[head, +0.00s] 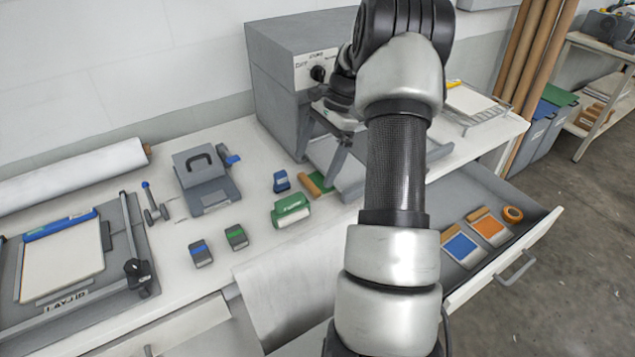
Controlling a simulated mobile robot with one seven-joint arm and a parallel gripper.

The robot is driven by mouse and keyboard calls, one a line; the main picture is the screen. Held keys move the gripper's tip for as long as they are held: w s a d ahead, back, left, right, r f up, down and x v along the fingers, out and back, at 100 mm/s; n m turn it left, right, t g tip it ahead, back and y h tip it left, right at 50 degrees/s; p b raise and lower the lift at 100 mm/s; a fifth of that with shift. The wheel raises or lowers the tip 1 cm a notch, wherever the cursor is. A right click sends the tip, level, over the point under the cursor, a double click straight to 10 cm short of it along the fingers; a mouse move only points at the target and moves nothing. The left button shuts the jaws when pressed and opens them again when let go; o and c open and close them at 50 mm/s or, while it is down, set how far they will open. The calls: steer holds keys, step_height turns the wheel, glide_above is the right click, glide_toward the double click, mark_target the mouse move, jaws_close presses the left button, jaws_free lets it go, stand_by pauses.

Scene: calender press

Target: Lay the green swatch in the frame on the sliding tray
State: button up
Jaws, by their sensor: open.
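The green swatch (323,180), with a tan strip along its left edge, lies by the near left edge of the sliding tray (349,186). I cannot tell whether it lies on the tray or on the bench. The grey tray sticks out from the front of the press (283,80); my arm hides much of it, and I cannot make out the frame. My gripper (314,172) is open and points down at the swatch, its fingers apart, one tip close to the swatch. I cannot tell whether it touches the swatch.
A green-labelled roll or block (291,211), a small blue item (281,181) and two dark blocks stand left on the bench. A grey clamp-like device (207,180) is behind them. An open drawer (512,222) at right holds blue and orange swatches and a tape roll.

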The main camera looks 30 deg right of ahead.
mark_target(307, 183)
steer(key=x, duration=0.5)
steer(key=shift+f, duration=0.1)
steer(key=shift+s, duration=0.1)
steer(key=c, duration=1.2)
steer(key=shift+c, duration=0.3)
steer(key=shift+r, duration=0.2)
